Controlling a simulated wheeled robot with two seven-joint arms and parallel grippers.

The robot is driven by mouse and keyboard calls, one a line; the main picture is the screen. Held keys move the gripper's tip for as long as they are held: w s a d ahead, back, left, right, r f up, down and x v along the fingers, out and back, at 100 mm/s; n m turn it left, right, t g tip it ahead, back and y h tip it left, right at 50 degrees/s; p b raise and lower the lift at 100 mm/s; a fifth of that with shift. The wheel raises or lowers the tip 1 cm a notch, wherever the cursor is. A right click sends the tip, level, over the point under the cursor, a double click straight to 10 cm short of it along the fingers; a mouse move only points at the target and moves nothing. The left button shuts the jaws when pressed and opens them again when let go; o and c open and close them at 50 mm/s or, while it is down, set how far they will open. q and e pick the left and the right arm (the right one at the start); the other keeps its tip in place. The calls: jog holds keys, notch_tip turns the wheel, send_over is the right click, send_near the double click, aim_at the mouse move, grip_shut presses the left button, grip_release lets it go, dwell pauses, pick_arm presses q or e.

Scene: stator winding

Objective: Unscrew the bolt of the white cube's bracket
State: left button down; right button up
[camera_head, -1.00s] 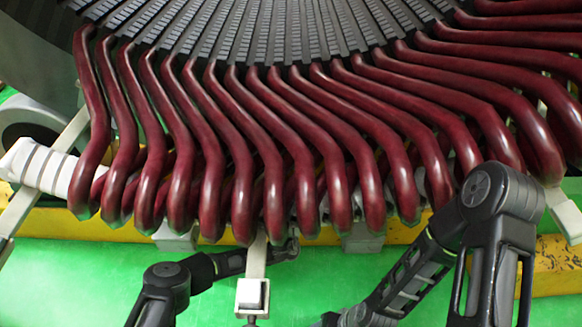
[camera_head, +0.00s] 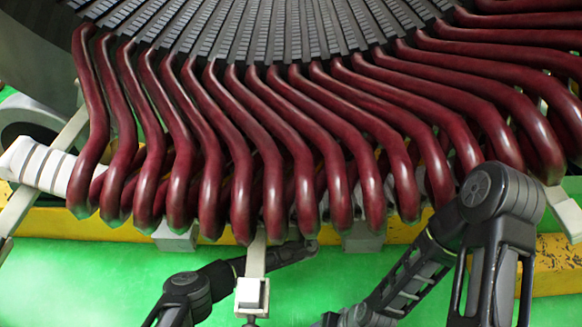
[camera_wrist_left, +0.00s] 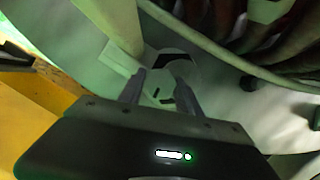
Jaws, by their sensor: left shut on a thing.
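The white cube (camera_head: 252,294) sits at the lower end of its pale bracket (camera_head: 256,258), which hangs below the dark red coils in the head view. The bolt is dim and mostly hidden between the fingers. My right gripper is out of view; only its arm shows at the right.
Thick red coils (camera_head: 290,150) fill the upper part of the head view, close above my arms. A yellow beam (camera_head: 100,222) runs behind them. Another pale bracket (camera_head: 40,185) stands at the left. The green floor (camera_head: 80,285) is clear at lower left.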

pick_arm(q)
jog(key=shift+n, duration=0.6)
jog(key=c, duration=0.8)
grip_release()
jog(key=shift+c, duration=0.2)
